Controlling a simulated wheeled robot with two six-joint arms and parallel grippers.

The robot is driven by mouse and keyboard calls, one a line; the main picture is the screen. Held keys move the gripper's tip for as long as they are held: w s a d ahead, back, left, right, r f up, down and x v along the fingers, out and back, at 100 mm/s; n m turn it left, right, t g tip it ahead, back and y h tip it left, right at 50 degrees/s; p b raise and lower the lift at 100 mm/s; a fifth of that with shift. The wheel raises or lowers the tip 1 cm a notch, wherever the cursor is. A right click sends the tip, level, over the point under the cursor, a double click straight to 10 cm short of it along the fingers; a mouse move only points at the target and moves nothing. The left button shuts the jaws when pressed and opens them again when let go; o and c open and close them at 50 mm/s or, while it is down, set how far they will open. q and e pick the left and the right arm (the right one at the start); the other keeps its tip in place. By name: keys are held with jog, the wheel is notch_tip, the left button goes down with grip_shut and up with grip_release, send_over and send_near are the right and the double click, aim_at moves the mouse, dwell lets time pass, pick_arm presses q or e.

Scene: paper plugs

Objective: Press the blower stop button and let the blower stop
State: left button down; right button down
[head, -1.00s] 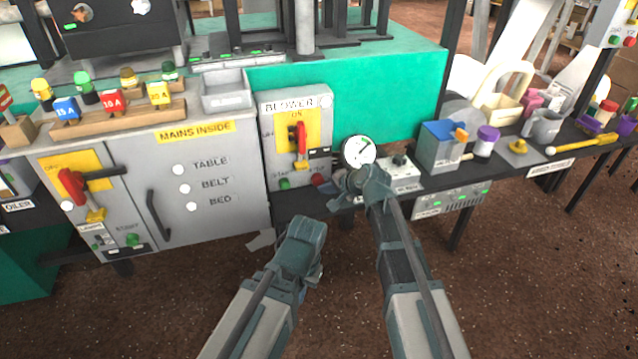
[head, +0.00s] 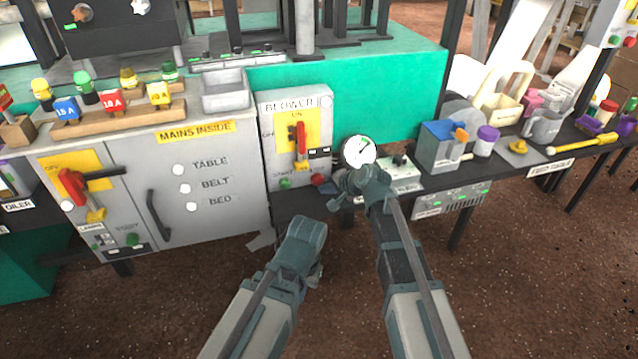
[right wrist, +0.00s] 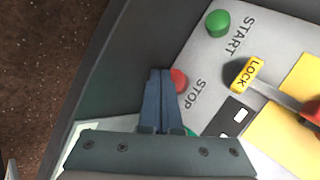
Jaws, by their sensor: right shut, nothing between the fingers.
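The grey blower box (head: 268,140) is labelled BLOWER and has a red switch handle (head: 301,142) on a yellow plate. Its red stop button (head: 318,178) sits low on the right, and the green start button (head: 285,183) low on the left. In the right wrist view the stop button (right wrist: 179,79) is beside the fingertips of my right gripper (right wrist: 160,72), which is shut and empty; whether they touch is unclear. In the head view my right gripper (head: 338,200) is just below and right of the button. My left gripper (head: 262,240) is low; its fingers are unclear.
A round dial gauge (head: 360,151) stands right of the blower box, close to my right arm. The mains cabinet (head: 225,205) with a black handle is to the left. A shelf (head: 540,166) with tubs and tools runs right. The floor in front is clear.

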jog(key=shift+w, duration=0.1)
dwell(0.6)
jog(key=shift+w+a, duration=0.1)
jog(key=shift+w, duration=0.2)
jog(key=shift+w+a, duration=0.15)
jog(key=shift+w, duration=0.35)
dwell(0.9)
jog(key=shift+s, duration=0.1)
jog(key=shift+s+d, duration=0.25)
jog(key=shift+s, duration=0.55)
jog(key=shift+s, duration=0.1)
jog(key=shift+s+d, duration=0.25)
jog(key=shift+s, duration=0.55)
jog(key=shift+s+d, duration=0.3)
jog(key=shift+s, duration=0.45)
jog(key=shift+s+d, duration=0.25)
jog(key=shift+s, duration=0.55)
